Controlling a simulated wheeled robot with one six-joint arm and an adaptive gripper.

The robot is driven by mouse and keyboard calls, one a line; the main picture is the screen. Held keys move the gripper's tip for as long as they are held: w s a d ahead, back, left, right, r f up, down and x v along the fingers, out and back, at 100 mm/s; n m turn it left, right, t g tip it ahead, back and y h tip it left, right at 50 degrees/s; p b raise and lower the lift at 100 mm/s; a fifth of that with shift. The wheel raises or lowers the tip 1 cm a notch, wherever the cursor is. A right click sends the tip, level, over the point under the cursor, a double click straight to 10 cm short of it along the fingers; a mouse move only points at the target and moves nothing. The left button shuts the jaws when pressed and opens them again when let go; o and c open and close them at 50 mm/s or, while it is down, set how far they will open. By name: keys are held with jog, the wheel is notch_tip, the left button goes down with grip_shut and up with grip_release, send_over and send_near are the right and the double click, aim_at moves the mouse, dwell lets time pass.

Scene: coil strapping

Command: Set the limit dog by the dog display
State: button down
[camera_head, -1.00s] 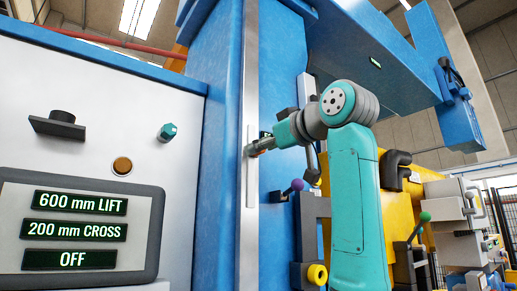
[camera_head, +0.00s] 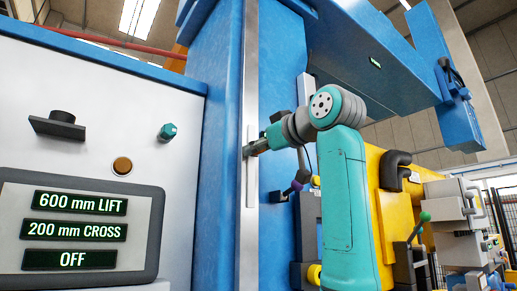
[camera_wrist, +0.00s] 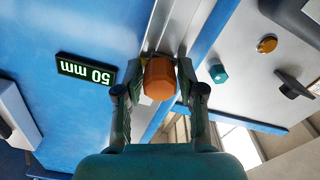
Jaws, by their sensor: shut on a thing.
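An orange faceted knob (camera_wrist: 160,79), which looks like the limit dog's grip, sits between the fingers of my gripper (camera_wrist: 161,88) in the wrist view. The fingers are shut on it from both sides. It is at the pale metal rail (camera_wrist: 190,45) on the blue column. The dog display (camera_wrist: 85,69) beside it reads 50 mm, upside down in this view. In the head view my gripper (camera_head: 250,150) reaches the slotted rail from the right; the knob is hidden there.
A left panel (camera_head: 60,232) reads 600 mm LIFT, 200 mm CROSS and OFF. Above it are a black knob (camera_head: 60,121), a teal knob (camera_head: 167,132) and an orange button (camera_head: 122,166). A purple-ended lever (camera_head: 295,186) stands below my wrist. A blue beam (camera_head: 375,55) hangs overhead.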

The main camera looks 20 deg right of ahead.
jog(key=shift+r, duration=0.45)
jog(key=c, duration=0.8)
grip_release()
jog(key=shift+c, duration=0.2)
jog(key=shift+s, duration=0.1)
jog(key=v, duration=1.1)
jog(key=shift+s, duration=0.35)
jog(key=shift+d, duration=0.15)
